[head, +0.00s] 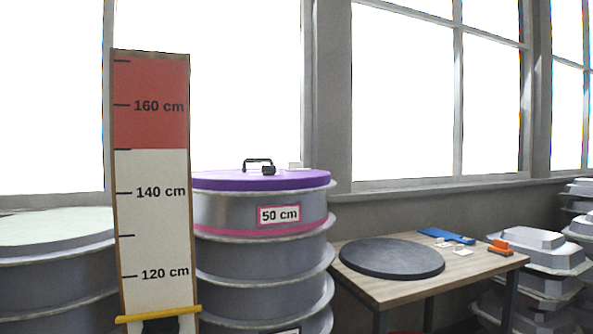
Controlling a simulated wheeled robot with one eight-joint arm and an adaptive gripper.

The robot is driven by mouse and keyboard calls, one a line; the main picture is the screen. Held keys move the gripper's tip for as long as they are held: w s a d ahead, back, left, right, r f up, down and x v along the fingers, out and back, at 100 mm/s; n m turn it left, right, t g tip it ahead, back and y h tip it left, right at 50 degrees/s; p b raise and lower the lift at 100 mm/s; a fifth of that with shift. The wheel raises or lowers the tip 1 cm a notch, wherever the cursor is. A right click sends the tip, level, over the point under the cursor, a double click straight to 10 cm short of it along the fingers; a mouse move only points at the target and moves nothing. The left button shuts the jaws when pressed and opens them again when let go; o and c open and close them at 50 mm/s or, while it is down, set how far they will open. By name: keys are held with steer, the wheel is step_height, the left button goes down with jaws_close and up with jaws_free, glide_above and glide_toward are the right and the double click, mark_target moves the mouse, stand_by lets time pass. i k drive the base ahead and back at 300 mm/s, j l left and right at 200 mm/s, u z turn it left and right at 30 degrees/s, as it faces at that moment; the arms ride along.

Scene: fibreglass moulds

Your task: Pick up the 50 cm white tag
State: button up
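A white label with a pink border reading "50 cm" (279,214) is on the front of the top grey mould of a round stack, just below its purple lid (225,181). Small white pieces, one at the middle of the wooden table (463,252) and one just left of it (442,243), lie flat; any writing on them is too small to read. A small pale piece (295,165) also shows on the purple lid, and I cannot tell what it is. My gripper is not in view.
A tall height board (152,230) with a yellow bar (158,314) stands in front of the stack's left side. The table (400,288) holds a dark round disc (391,258), a blue tool (446,236) and an orange item (500,247). More moulds (540,252) stand at right.

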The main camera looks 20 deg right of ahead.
mark_target(292, 166)
steer(key=i+l, duration=0.15)
steer(key=l, duration=0.15)
steer(key=i+l+u, duration=0.1)
steer(key=l, duration=0.25)
steer(key=i+l, duration=0.2)
steer(key=i+l+u, duration=0.1)
steer(key=l, duration=0.35)
